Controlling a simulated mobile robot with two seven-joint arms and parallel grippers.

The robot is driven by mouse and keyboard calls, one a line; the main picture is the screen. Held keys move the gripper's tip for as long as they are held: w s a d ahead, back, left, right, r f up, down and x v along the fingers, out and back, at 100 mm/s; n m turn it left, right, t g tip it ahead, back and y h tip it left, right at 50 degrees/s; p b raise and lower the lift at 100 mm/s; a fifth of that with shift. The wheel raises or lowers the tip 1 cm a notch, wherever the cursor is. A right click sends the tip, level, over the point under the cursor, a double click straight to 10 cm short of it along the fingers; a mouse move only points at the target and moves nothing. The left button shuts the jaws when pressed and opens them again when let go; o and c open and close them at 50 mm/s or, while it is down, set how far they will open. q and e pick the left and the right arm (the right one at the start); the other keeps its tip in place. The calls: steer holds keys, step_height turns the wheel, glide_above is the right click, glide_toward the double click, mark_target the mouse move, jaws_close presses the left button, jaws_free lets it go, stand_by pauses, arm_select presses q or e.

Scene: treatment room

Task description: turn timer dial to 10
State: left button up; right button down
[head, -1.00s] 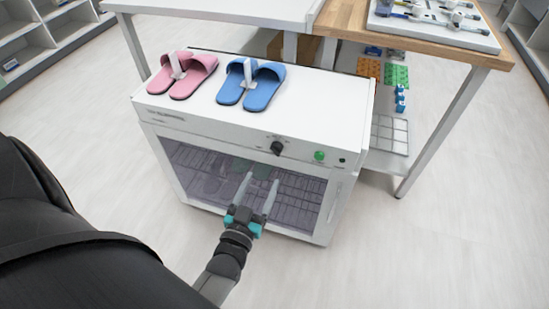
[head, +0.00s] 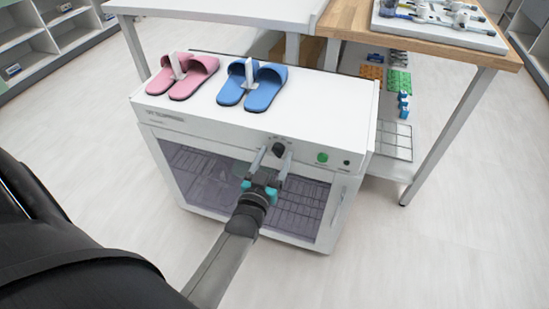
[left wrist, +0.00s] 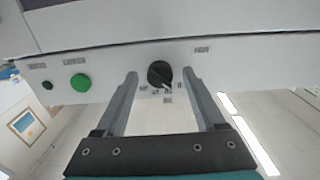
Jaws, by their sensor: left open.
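The black timer dial (head: 278,149) is on the white front panel of the cabinet (head: 330,120). In the left wrist view the dial (left wrist: 159,73) appears with a pale pointer mark toward its lower right and small inverted markings below it, too small to read surely. My left gripper (head: 275,156) is open, its two fingers pointing at the panel on either side of the dial. In the left wrist view the dial sits between the fingertips (left wrist: 160,76), with a gap on both sides. Whether the tips reach the panel is unclear. My right gripper is out of view.
A green button (head: 322,157) and a small black knob (head: 347,162) are right of the dial. Pink slippers (head: 183,75) and blue slippers (head: 251,85) stand on the cabinet top. A wood-topped table (head: 420,45) stands behind right. Floor in front is clear.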

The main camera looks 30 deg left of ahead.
arm_select(q)
steer(key=shift+c, duration=0.2)
jaws_close()
stand_by(0.3)
